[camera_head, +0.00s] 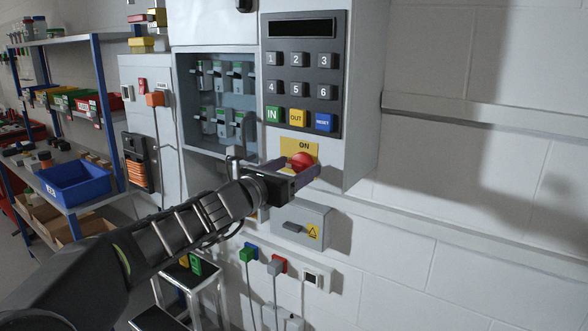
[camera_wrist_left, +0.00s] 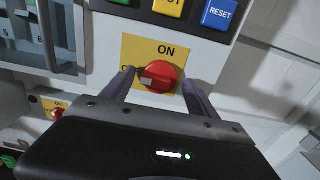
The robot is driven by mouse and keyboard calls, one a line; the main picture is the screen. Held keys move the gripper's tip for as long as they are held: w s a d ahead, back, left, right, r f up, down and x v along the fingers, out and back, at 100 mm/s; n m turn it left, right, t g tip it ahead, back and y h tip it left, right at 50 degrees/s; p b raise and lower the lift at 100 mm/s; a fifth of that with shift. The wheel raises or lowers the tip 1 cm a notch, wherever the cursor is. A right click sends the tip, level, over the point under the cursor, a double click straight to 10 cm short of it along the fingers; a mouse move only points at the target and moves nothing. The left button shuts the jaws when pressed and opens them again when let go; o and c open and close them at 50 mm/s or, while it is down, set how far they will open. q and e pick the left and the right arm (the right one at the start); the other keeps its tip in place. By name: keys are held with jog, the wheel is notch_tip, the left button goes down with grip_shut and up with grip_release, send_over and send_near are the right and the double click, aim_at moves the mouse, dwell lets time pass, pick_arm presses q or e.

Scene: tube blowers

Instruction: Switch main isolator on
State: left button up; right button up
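The main isolator (camera_head: 301,161) is a red rotary knob on a yellow plate (camera_head: 309,148) marked ON, low on the grey control panel. In the left wrist view the red knob (camera_wrist_left: 159,77) has a pale mark on its left side, and part of the plate's lettering at lower left is hidden. My left gripper (camera_head: 303,170) is at the knob, and in the left wrist view its two fingers (camera_wrist_left: 158,84) stand apart, one on each side of it. A gap shows between the knob and the right finger. My right gripper is in neither view.
Above the knob are the IN, OUT and RESET buttons (camera_head: 324,122) and a number keypad. An open compartment (camera_head: 221,90) with several tube units is to the left. A small grey box (camera_head: 300,222) and plugs with cables sit below. Blue-framed shelves stand far left.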

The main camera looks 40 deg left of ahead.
pick_arm(q)
jog(key=c, duration=1.3)
jog(key=shift+o, duration=0.2)
jog(key=shift+f, duration=0.1)
jog(key=m+b, duration=0.3)
jog(key=b, duration=0.1)
jog(key=shift+f, duration=0.15)
jog(key=m+b, duration=0.3)
jog(key=m, duration=0.1)
jog(key=shift+m, duration=0.4)
jog(key=m+b, duration=0.3)
jog(key=m, duration=0.2)
jog(key=shift+b, duration=0.4)
jog(key=m+b, duration=0.2)
jog(key=m, duration=0.3)
jog(key=shift+b, duration=0.3)
